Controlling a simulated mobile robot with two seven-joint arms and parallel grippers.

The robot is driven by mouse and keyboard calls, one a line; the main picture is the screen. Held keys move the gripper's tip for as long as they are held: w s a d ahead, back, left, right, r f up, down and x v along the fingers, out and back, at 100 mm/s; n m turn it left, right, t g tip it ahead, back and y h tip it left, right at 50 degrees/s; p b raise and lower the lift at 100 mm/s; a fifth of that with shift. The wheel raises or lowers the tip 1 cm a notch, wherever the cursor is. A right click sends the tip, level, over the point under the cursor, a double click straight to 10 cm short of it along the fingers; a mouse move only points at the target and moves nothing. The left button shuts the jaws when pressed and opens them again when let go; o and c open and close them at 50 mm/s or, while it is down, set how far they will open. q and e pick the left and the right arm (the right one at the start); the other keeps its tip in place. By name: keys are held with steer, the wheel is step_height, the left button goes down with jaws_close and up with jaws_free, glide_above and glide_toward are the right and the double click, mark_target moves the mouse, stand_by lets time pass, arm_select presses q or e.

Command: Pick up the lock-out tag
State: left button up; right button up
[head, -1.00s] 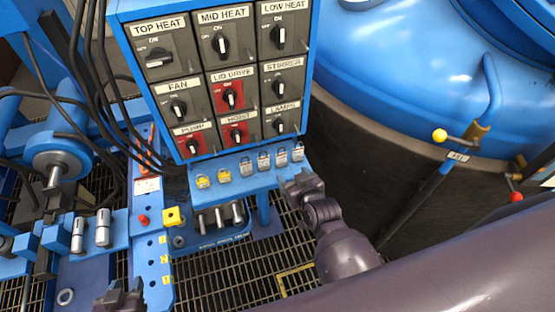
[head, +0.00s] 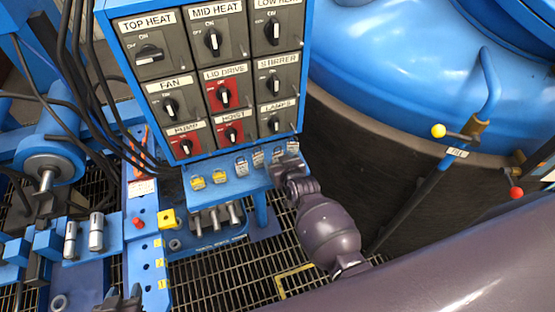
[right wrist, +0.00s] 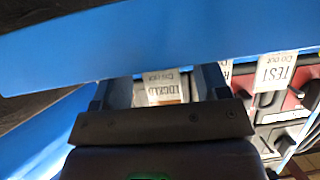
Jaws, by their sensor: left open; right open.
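A row of small tags hangs along the blue ledge under the switch panel; the left ones are yellow, such as this yellow tag (head: 198,183), the others whitish. My right gripper (head: 284,167) is open at the right end of that row. My left gripper (head: 120,299) is open, low at the left.
The switch panel (head: 208,80) stands right behind the ledge (head: 235,187). A large blue vessel (head: 400,70) is at the right, with a yellow-knobbed valve lever (head: 440,131). A yellow block (head: 167,219) and a red button (head: 137,223) sit on the blue frame at the left. Grating lies below.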

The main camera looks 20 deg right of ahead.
steer(key=c, duration=1)
step_height(320, 180, up, 18)
steer(key=p, duration=0.3)
